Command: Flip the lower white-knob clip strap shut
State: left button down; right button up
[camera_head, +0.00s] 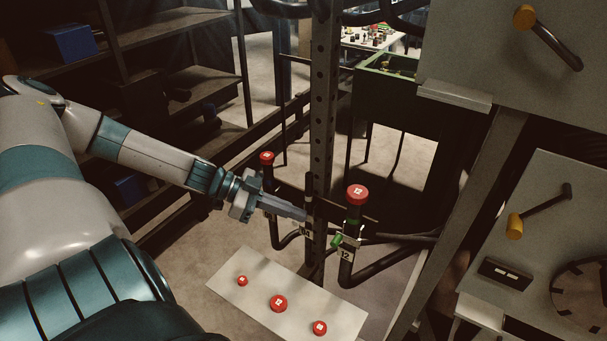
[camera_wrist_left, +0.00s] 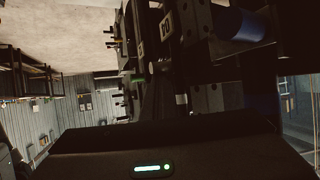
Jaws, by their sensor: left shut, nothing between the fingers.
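My left gripper (camera_head: 298,212) reaches in from the left, its fingers shut and empty. Its tips are close to the dark upright post and a small numbered tag (camera_head: 305,232); I cannot tell whether they touch. The lower white-knob clip strap cannot be made out clearly in the head view. In the left wrist view a small pale piece (camera_wrist_left: 181,99) shows among dark fittings, but I cannot tell if it is the white knob. A green knob (camera_head: 336,240) sits on a clip by the red-capped hose end tagged 12. My right gripper is not in view.
Red-capped hose ends (camera_head: 357,194) and (camera_head: 267,158) stand on either side of the perforated post (camera_head: 322,120). A pale table (camera_head: 250,300) with several red caps is below. Grey machine panels with orange-tipped levers (camera_head: 548,38) fill the right. Shelves stand at left.

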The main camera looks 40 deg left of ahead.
pick_arm(q)
jog(key=shift+w+d+f+b, duration=0.15)
jog(key=shift+d+b, duration=0.15)
jog(key=shift+b, duration=0.2)
jog(key=shift+d, duration=0.25)
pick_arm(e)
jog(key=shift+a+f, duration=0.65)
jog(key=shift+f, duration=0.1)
pick_arm(q)
jog(key=shift+w+r, duration=0.1)
jog(key=shift+r, duration=0.1)
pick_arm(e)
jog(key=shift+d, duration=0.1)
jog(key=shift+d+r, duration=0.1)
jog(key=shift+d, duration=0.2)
pick_arm(q)
jog(key=shift+d+r, duration=0.1)
jog(key=shift+r, duration=0.05)
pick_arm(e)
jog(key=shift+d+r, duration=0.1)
